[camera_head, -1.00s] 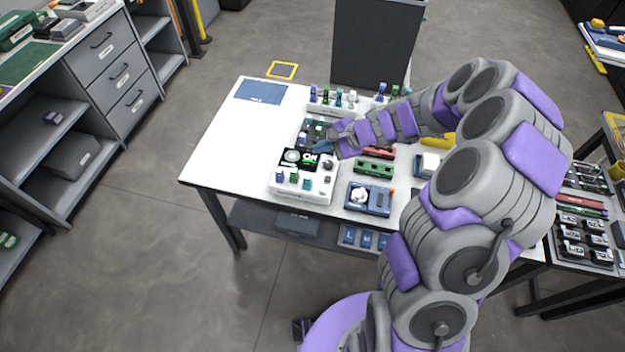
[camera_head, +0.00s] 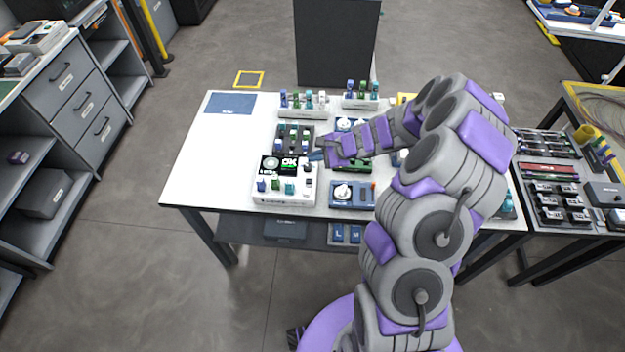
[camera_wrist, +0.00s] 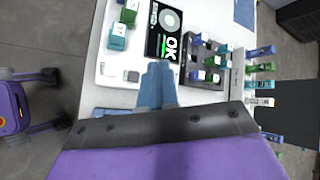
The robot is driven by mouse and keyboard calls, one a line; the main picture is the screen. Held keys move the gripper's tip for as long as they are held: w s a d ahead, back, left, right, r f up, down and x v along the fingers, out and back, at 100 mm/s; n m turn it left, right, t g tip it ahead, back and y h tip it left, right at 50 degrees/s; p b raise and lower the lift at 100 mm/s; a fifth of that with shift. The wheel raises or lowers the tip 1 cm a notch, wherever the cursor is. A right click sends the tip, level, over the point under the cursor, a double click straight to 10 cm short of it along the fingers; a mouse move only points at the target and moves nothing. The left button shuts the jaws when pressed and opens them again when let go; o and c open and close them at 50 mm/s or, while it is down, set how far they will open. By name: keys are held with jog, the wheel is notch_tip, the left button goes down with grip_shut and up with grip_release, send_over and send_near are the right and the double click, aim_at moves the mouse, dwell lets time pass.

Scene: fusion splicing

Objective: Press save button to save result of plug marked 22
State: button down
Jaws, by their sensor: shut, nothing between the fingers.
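The screen also shows in the wrist view (camera_wrist: 165,30). Small colored plugs stand on the device, including a teal plug (camera_wrist: 118,36) and a green plug (camera_wrist: 127,15). Their numbers are too small to read, so I cannot tell which is 22. A small grey square button (camera_wrist: 133,76) sits on the panel below the screen; its label is unreadable. My gripper (camera_head: 315,156) is shut and empty, its blue fingertips (camera_wrist: 157,68) at the screen's lower edge; contact is unclear.
A dark tray (camera_head: 293,131) with plugs lies behind the device. White plug racks (camera_head: 303,113) stand at the table's back. A blue unit (camera_head: 348,200) sits right of the device. The table's left side is bare except for a blue mat (camera_head: 230,103).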

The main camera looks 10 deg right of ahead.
aim_at(312, 181)
jog(key=a+f+b, duration=0.1)
jog(key=f, duration=0.1)
jog(key=a+f+b, duration=0.1)
jog(key=f, duration=0.1)
jog(key=shift+a+b, duration=0.2)
jog(key=shift+b, duration=0.2)
jog(key=f+b, duration=0.1)
jog(key=d+f+b, duration=0.1)
jog(key=f, duration=0.1)
jog(key=f+b, duration=0.1)
jog(key=shift+d+f, duration=0.25)
jog(key=shift+d, duration=0.15)
jog(key=shift+a, duration=0.75)
jog(key=shift+d, duration=0.65)
jog(key=shift+a, duration=0.5)
jog(key=shift+d, duration=0.35)
jog(key=shift+a, duration=0.2)
jog(key=shift+d+f, duration=0.15)
jog(key=shift+f, duration=0.15)
